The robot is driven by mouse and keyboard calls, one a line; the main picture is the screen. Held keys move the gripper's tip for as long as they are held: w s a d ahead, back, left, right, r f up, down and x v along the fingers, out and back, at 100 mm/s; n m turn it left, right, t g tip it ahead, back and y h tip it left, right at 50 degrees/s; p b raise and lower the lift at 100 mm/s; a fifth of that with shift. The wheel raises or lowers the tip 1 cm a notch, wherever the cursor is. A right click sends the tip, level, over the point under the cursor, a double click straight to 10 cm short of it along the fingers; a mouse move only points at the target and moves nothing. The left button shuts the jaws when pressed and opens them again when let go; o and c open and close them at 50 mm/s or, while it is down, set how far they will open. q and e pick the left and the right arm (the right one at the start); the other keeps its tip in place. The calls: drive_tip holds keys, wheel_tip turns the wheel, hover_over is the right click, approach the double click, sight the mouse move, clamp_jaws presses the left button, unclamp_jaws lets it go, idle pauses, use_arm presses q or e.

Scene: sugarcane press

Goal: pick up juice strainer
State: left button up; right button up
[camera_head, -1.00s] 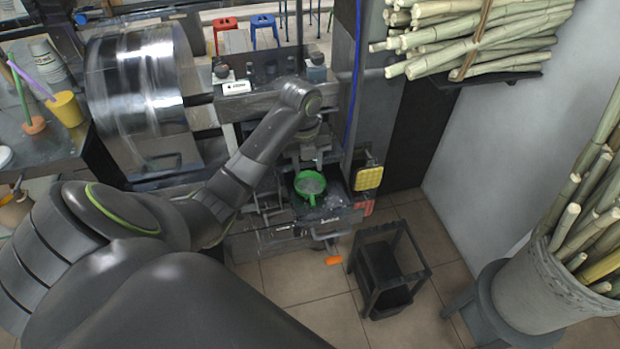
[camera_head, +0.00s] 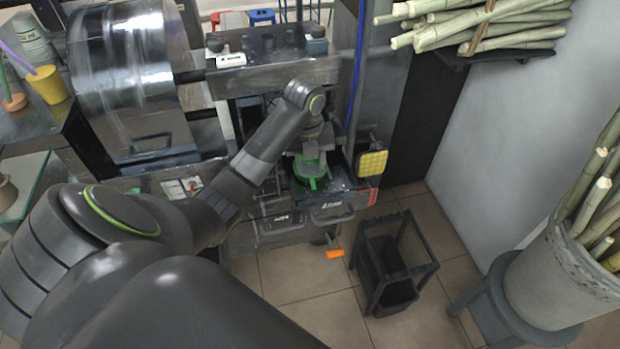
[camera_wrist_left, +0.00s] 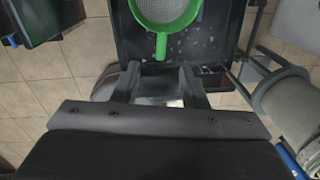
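The green juice strainer (camera_head: 311,172) lies on the dark tray of the sugarcane press, its handle towards me. In the left wrist view the strainer (camera_wrist_left: 166,14) shows its mesh bowl, cut by the top edge, and its handle pointing down to the gripper. My left gripper (camera_head: 314,160) is above the strainer in the head view and hides part of its bowl. In the left wrist view the left gripper (camera_wrist_left: 158,72) has its fingers apart, with the handle's end just ahead of the gap. My right gripper is not in view.
The press tray (camera_wrist_left: 121,45) has whitish bits on it. A black stand (camera_head: 388,262) is on the tiled floor at the right. A bucket of cane (camera_head: 555,280) stands further right. A yellow sponge (camera_head: 372,164) hangs beside the tray. A metal drum (camera_head: 130,80) is at the left.

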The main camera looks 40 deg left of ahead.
sight(313, 186)
use_arm(q)
wheel_tip(313, 186, down, 4)
drive_tip(key=shift+w+d+r+b, duration=0.1)
drive_tip(key=shift+r+b, duration=0.15)
drive_tip(key=shift+b, duration=0.2)
drive_tip(key=shift+d+f, duration=0.15)
drive_tip(key=shift+f, duration=1.2)
drive_tip(key=shift+d+f, duration=0.1)
drive_tip(key=shift+f, duration=1.25)
clamp_jaws()
